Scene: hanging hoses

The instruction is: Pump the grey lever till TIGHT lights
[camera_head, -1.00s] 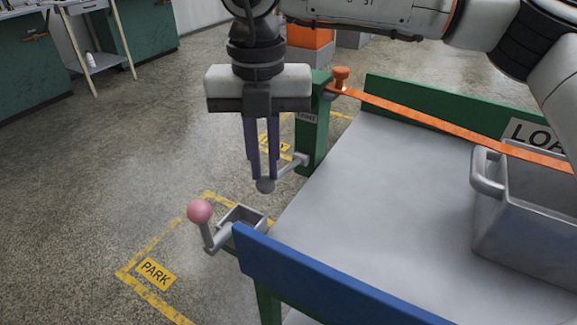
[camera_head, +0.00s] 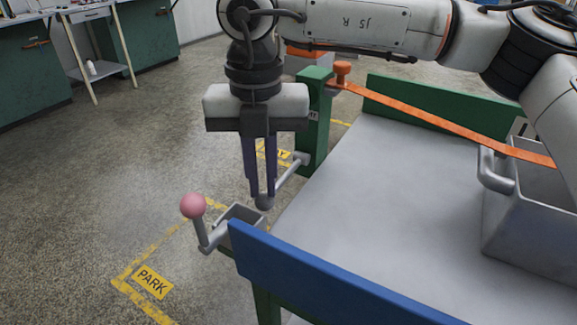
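The grey lever (camera_head: 287,179) sticks out from the green post (camera_head: 316,120) at the cart's far left corner and slopes down to a grey ball knob (camera_head: 264,202). My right gripper (camera_head: 262,193) points down over the knob, its two dark fingers close together with the ball at their tips. It appears shut on the lever's end. A small label (camera_head: 314,115) on the post is mostly hidden behind the gripper, and I cannot see a lit TIGHT sign. My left gripper is out of view.
An orange strap (camera_head: 440,119) runs from an orange knob (camera_head: 343,70) on the post across the cart (camera_head: 370,190) to a grey bin (camera_head: 530,225). A pink-knobbed handle (camera_head: 193,205) stands beside the blue panel (camera_head: 320,275). Floor to the left is clear, with a PARK marking (camera_head: 153,281).

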